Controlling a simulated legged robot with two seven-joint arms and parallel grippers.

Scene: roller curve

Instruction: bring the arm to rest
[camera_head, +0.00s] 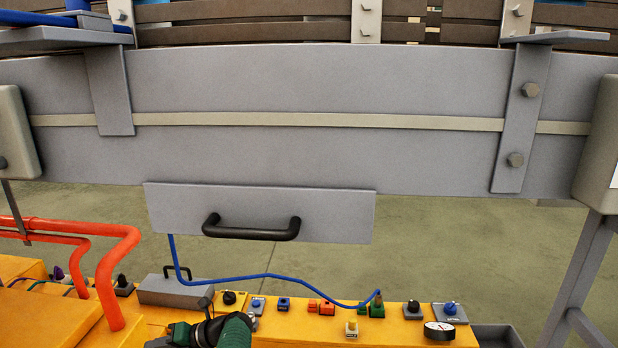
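The task names no object besides the arm. A green and black jointed part (210,331), which looks like a piece of one of my arms, shows at the bottom edge, left of the middle. It is cut off by the frame, and I cannot tell which arm it belongs to. It is in front of the yellow control panel (385,335). No gripper fingers can be made out.
A grey conveyor side rail (320,90) crosses the view, with brown rollers (260,32) above. A grey plate with a black handle (250,230) hangs below. Orange pipes (105,270) stand at left. A blue cable (265,276) runs to the panel. Green floor (470,260) is clear behind.

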